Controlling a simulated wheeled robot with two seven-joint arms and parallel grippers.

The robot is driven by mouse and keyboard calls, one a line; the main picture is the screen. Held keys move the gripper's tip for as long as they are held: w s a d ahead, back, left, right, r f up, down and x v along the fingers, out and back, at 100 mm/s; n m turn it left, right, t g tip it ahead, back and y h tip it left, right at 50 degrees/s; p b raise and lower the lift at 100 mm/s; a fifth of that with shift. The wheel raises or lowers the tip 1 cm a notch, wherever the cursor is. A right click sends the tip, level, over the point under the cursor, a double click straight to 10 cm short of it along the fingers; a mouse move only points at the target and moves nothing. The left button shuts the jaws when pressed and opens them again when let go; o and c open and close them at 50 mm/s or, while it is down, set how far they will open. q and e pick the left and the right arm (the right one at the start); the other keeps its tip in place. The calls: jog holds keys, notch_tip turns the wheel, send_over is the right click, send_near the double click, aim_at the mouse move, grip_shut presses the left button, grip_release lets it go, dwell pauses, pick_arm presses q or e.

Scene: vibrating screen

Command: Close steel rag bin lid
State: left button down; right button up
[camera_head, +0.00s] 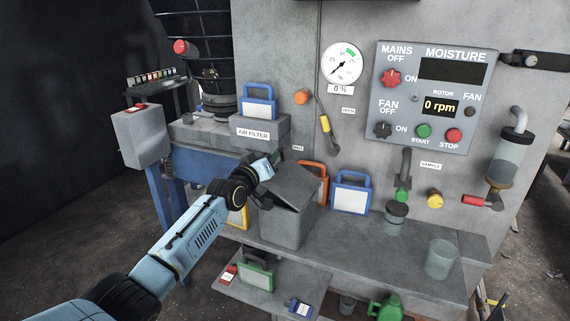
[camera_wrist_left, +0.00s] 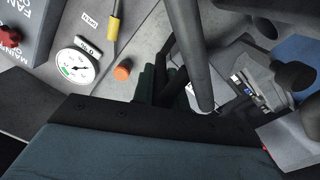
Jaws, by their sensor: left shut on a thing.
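The grey steel rag bin (camera_head: 284,229) stands on the bench in the head view. Its flat grey lid (camera_head: 293,186) sits over the top, tilted, with a narrow dark gap along the front left rim. My left gripper (camera_head: 275,158) is at the lid's back left edge, shut on it; the exact contact is small and partly hidden. In the left wrist view, my dark gripper parts cover the middle and the grip is not clear. My right gripper is in neither view.
Behind the bin are an orange-framed tag (camera_head: 323,176) and a blue-framed tag (camera_head: 351,193). The air filter box (camera_head: 259,131) is behind left. A dark jar (camera_head: 395,218) and a clear beaker (camera_head: 440,259) stand right. The control panel (camera_head: 432,97) is above.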

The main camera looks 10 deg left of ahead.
pick_arm(q)
jog(key=shift+w+a+f+n+b, duration=0.25)
jog(key=shift+a+f+n+b, duration=0.95)
jog(key=shift+b, duration=0.6)
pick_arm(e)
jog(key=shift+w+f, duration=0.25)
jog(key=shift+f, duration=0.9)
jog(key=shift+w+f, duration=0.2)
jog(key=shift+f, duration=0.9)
pick_arm(q)
jog(key=shift+d+f, duration=0.1)
jog(key=shift+d, duration=0.05)
jog(key=c, duration=1.4)
grip_release()
jog(key=shift+f, duration=0.1)
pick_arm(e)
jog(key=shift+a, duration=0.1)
pick_arm(q)
jog(key=shift+s, duration=0.15)
jog(key=p+v, duration=0.2)
jog(key=v, duration=1.1)
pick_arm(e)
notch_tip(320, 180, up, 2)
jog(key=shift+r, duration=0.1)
